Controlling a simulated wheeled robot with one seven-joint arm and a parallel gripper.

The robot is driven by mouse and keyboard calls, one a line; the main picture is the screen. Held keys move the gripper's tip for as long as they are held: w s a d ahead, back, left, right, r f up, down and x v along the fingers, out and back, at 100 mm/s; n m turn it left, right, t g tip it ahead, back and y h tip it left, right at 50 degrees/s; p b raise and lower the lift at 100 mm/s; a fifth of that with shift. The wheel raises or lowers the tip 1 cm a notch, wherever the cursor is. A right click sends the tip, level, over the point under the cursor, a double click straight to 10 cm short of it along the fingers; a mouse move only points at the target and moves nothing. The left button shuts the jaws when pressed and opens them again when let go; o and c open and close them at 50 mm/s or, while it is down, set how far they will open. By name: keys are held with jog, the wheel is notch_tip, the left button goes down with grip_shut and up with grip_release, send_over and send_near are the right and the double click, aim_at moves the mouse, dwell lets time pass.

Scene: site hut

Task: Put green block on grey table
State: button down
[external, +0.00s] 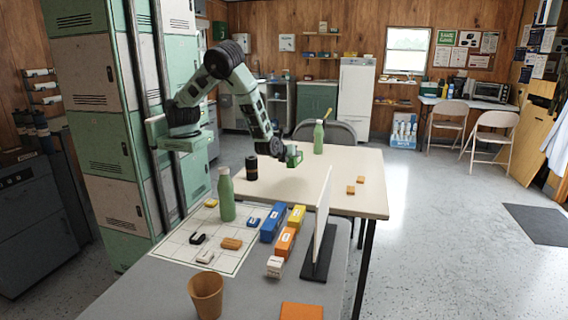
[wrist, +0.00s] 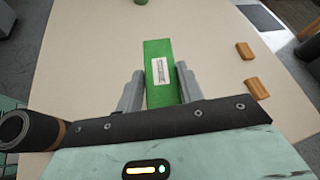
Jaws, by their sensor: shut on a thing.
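My gripper (external: 284,154) is shut on the green block (external: 292,158), at the far part of the cream table. In the wrist view the green block (wrist: 156,58) with a white label stands between the two grey fingers of my gripper (wrist: 160,76). I cannot tell whether its underside touches the cream table. The grey table (external: 160,292) is in the foreground of the external view, in front of the cream table. It is not recognisable in the wrist view.
The grey table bears a gridded sheet (external: 172,250), a green bottle (external: 226,197), several blocks, a brown cup (external: 206,294) and an upright white panel (external: 321,222). The cream table (external: 345,200) bears a black can (external: 251,168), another green bottle (external: 318,137) and two orange blocks (external: 355,185).

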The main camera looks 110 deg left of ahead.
jog(key=shift+d+r+p, duration=0.1)
jog(key=shift+r+p, duration=0.2)
jog(key=shift+r, duration=0.15)
jog(key=d+r+m+t+h+p, duration=0.1)
jog(key=d+r+m+t+p, duration=0.1)
jog(key=d+r+p, duration=0.2)
jog(key=s+d+r+m+t+h+p, duration=0.1)
jog(key=d+r+p, duration=0.3)
jog(key=d+p, duration=0.4)
jog(key=t+p, duration=0.1)
jog(key=p, duration=0.3)
jog(key=shift+s+d+r+m, duration=0.2)
jog(key=shift+s+d+m, duration=0.05)
jog(key=shift+d+m, duration=0.15)
